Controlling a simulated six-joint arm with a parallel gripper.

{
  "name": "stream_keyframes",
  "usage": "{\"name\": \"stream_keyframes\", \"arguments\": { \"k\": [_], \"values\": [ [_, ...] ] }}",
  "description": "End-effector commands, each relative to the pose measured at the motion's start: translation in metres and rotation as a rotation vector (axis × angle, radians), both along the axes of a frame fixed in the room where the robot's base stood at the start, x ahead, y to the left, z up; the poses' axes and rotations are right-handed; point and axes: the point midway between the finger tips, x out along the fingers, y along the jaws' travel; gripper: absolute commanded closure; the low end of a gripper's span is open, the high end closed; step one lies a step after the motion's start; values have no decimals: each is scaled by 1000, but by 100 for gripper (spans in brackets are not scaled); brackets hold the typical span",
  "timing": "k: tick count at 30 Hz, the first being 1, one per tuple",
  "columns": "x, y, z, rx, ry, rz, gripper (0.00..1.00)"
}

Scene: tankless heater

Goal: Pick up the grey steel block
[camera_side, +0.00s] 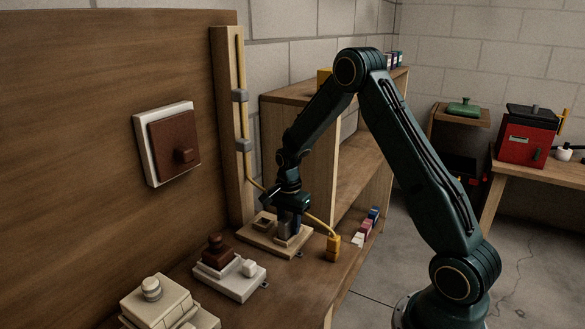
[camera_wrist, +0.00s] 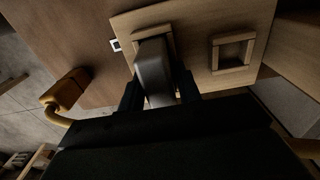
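The grey steel block (camera_wrist: 153,72) stands upright in a square wooden frame on a light wooden board (camera_wrist: 192,20). In the side view the block (camera_side: 283,229) shows on the board (camera_side: 262,240), just under my gripper. My gripper (camera_side: 291,212) points down over it. In the wrist view my gripper's two dark fingers (camera_wrist: 160,92) are on either side of the block, close to its faces. Whether they touch it cannot be made out. A second square frame (camera_wrist: 232,53) on the board is empty.
A yellow plug (camera_side: 333,246) with a yellow cord is beside the board on the bench. A white base with a brown knob (camera_side: 215,252) and a cream box (camera_side: 158,302) stand nearer the camera. Small coloured blocks (camera_side: 366,229) lie to the right. A wooden panel rises behind.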

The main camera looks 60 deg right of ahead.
Motion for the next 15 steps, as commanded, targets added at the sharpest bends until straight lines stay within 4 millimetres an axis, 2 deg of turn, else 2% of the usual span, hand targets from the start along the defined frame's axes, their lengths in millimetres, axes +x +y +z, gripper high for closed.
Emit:
{"name": "stream_keyframes", "arguments": {
  "k": [1,3,5,15],
  "values": [
    [0,0,0,0,0,0,77],
    [0,0,0,0,0,0,90],
    [0,0,0,0,0,0,100],
    [0,0,2,-1,-1,0,100]
  ]
}}
